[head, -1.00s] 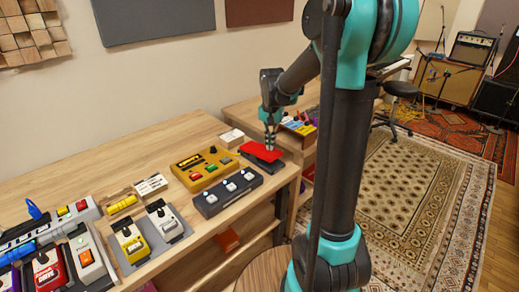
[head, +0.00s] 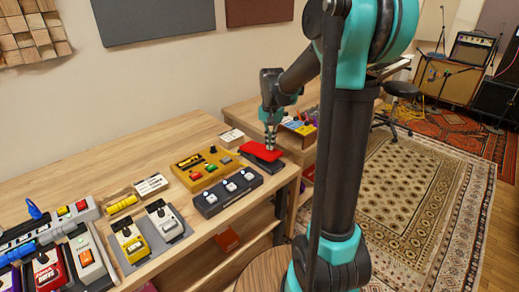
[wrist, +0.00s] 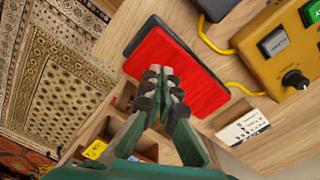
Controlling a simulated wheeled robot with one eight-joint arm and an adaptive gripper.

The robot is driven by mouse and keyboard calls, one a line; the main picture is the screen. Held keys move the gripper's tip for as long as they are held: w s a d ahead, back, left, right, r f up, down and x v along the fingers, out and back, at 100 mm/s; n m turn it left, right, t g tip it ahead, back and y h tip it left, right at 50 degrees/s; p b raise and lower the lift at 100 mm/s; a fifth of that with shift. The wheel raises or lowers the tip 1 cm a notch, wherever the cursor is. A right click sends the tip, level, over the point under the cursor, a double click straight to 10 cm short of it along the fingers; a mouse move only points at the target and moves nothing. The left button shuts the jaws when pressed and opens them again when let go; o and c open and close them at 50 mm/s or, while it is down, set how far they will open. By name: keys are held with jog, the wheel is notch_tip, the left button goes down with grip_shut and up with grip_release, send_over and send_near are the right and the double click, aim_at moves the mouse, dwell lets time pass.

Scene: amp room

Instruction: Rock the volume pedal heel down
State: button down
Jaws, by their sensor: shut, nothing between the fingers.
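The volume pedal, with a red treadle (head: 261,151) on a dark base, sits near the right end of the wooden bench. In the wrist view its red treadle (wrist: 176,72) fills the middle, with the dark base showing along its upper left edge. In the head view the treadle looks slightly tilted, but I cannot tell which end is lower. My gripper (head: 270,146) points down at the treadle's far right part. It is shut and empty. Its fingertips (wrist: 160,73) overlap the red surface in the wrist view; whether they touch it is unclear.
A yellow pedal unit (head: 206,167) and a dark three-switch pedal (head: 229,191) stand to the left. A small white-labelled box (head: 232,136) lies behind. More pedals crowd the bench's left end. A second bench (head: 245,107) stands beyond, past a gap.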

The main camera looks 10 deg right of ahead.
aim_at(270, 152)
jog(key=shift+f, duration=1.6)
dwell(1.1)
jog(key=shift+r, duration=3.5)
jog(key=s+d+f+n+t, duration=0.2)
jog(key=s+f, duration=0.4)
jog(key=s, duration=0.5)
jog(key=s+d+f+n+t, duration=0.2)
jog(key=s+f, duration=0.4)
jog(key=s, duration=0.5)
jog(key=shift+n, duration=0.4)
